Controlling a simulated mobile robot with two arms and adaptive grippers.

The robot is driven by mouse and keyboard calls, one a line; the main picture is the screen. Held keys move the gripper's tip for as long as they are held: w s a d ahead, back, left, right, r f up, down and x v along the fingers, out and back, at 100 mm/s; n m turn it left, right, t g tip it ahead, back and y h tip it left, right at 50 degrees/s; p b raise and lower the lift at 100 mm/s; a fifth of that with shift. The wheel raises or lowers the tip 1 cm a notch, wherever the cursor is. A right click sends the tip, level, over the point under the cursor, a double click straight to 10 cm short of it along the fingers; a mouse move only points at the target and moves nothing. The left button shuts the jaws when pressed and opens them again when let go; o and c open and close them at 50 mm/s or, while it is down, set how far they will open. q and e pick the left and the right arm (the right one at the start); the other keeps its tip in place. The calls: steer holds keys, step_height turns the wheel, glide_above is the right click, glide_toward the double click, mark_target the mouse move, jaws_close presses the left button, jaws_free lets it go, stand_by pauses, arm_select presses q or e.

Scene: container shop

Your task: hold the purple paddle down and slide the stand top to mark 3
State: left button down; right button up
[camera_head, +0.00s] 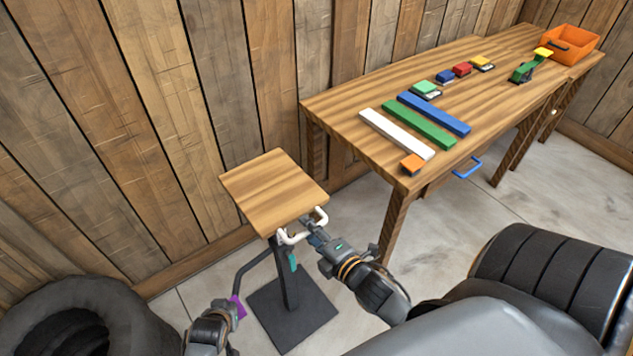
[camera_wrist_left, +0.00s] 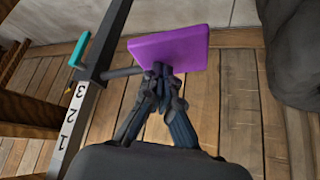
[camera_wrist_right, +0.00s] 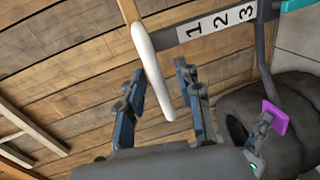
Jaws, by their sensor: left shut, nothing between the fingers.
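The stand has a square wooden top (camera_head: 272,190) on a dark post, with a white handle (camera_head: 285,238) under its front edge. The purple paddle (camera_head: 238,306) is on a dark arm from the post. My left gripper (camera_wrist_left: 160,72) is shut and empty, its fingertips at the paddle's edge (camera_wrist_left: 170,45); contact is unclear. My right gripper (camera_wrist_right: 158,75) is open, its fingers on either side of the white handle bar (camera_wrist_right: 151,72). Marks 1, 2 and 3 show on a pale strip (camera_wrist_right: 221,28) along the post. A teal piece (camera_wrist_left: 79,50) sits beyond mark 3.
A wooden workbench (camera_head: 340,105) with coloured boards and blocks stands behind to the right, with an orange bin (camera_head: 572,45) at its far end. Tyres (camera_head: 75,318) lie at the lower left. The plank wall is close behind the stand.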

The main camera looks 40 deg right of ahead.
arm_select(q)
steer(key=shift+s+f, duration=0.1)
steer(key=shift+s, duration=0.05)
arm_select(e)
steer(key=v, duration=1.2)
steer(key=shift+r, duration=0.1)
